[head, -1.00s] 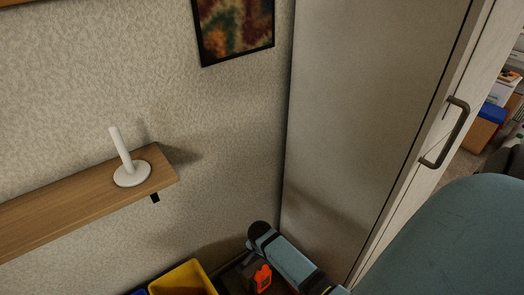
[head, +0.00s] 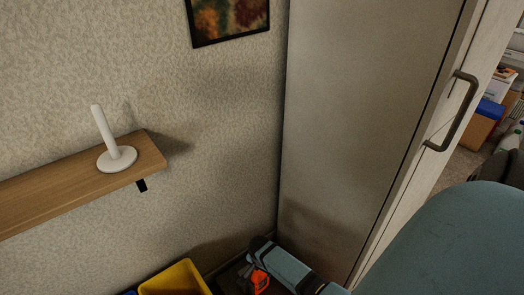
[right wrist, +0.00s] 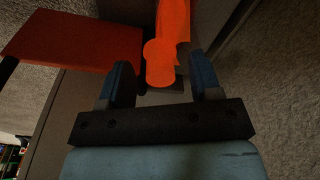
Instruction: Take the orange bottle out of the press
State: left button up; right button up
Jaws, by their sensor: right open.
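An orange bottle (right wrist: 172,22) shows in the right wrist view. Its rounded near end lies between the tips of my right gripper (right wrist: 161,78). That gripper is open, with one blue-grey finger on each side and a visible gap to the bottle; I cannot tell how far in depth the bottle is. In the head view, my right arm reaches to the lower middle, beside a small orange thing (head: 261,284) that is probably the same bottle, partly cut off by the picture edge. A tall grey-beige cabinet (head: 360,110) with a handle stands at right; I cannot tell if it is the press. My left gripper is out of view.
A yellow crate (head: 172,279) stands low beside my right arm. A wooden shelf (head: 60,198) with a white stick on a round base (head: 116,158) is on the wall. A red flat-topped thing (right wrist: 75,40) lies left of the bottle in the right wrist view.

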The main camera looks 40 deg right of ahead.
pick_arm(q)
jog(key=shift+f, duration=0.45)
pick_arm(e)
jog(key=shift+f, duration=0.55)
jog(key=c, duration=0.8)
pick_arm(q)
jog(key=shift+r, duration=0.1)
pick_arm(e)
jog(key=shift+s, duration=0.1)
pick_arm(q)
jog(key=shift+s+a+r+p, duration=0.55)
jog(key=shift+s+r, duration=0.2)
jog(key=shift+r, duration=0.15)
pick_arm(e)
jog(key=s, duration=0.3)
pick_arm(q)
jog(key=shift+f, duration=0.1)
pick_arm(e)
jog(key=shift+w, duration=0.1)
